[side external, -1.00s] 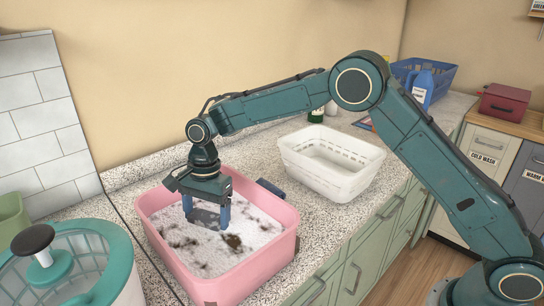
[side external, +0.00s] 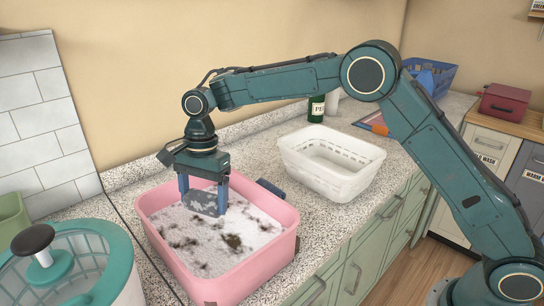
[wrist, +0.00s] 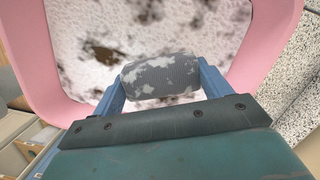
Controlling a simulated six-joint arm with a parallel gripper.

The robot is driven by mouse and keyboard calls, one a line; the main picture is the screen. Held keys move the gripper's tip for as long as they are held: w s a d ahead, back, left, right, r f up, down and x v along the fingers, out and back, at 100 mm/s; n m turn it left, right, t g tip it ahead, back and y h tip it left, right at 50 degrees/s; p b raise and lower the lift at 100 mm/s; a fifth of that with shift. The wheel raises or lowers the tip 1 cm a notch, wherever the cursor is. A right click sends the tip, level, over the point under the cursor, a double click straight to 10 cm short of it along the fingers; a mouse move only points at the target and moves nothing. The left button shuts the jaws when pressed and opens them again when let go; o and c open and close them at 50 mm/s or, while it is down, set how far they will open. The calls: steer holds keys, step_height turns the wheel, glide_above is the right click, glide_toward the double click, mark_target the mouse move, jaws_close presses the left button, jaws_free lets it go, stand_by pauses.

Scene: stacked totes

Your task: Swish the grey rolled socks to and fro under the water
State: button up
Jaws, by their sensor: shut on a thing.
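The grey rolled socks (side external: 207,202), with white suds on them, are held between the two blue fingers of my gripper (side external: 203,203). In the wrist view the socks (wrist: 160,77) sit between the fingertips, patched with foam. My gripper is shut on them over the pink basin (side external: 264,265), and they are at or just above the suds. The water (side external: 190,238) is covered by white foam with dark specks. A brownish-green lump (side external: 232,241) shows in the foam near the basin's right side. How deep the water is cannot be seen.
A white basket (side external: 333,186) stands right of the basin. A teal-rimmed spinner tub (side external: 120,245) stands at the front left. A green bottle (side external: 316,108) and a blue crate (side external: 440,76) are at the back. The tiled wall (side external: 40,110) is behind the left side.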

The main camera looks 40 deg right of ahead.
steer(key=shift+r, duration=2.35)
steer(key=shift+r, duration=0.1)
steer(key=shift+d+r, duration=0.1)
steer(key=shift+r, duration=1.25)
